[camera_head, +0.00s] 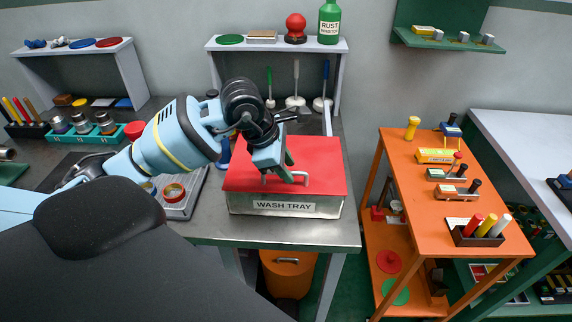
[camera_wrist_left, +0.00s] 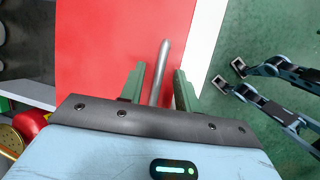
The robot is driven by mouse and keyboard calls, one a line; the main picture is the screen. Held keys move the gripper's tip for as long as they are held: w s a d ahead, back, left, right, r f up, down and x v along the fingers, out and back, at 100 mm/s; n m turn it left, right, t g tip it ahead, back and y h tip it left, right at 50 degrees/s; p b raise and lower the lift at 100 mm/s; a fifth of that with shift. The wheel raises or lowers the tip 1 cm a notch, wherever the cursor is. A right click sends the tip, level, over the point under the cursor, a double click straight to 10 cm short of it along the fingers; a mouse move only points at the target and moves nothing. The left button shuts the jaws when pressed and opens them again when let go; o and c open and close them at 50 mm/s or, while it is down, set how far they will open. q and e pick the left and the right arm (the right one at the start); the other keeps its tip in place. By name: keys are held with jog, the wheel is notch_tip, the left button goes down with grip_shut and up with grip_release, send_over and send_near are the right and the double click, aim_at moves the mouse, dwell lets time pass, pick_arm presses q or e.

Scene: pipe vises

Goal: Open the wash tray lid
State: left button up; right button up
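The wash tray (camera_head: 335,208) is a grey metal box with a "WASH TRAY" label, near the front edge of the grey bench. Its flat red lid (camera_head: 322,165) lies down over the top and also fills much of the left wrist view (camera_wrist_left: 95,50). A thin metal bar handle (camera_head: 269,177) sits near the lid's front edge. My left gripper (camera_head: 288,175) is at the handle. In the left wrist view its green fingers (camera_wrist_left: 160,92) are apart, one on each side of the handle bar (camera_wrist_left: 163,60), with gaps visible. My right gripper is not seen.
A shelf (camera_head: 275,46) with a red-topped item and a green bottle (camera_head: 329,22) stands behind the tray. A grey tray (camera_head: 188,196) with round parts lies left. An orange cart (camera_head: 410,170) stands right, across a floor gap. An orange bin (camera_head: 287,275) is below.

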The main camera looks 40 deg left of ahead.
pick_arm(q)
grip_shut()
dwell(0.3)
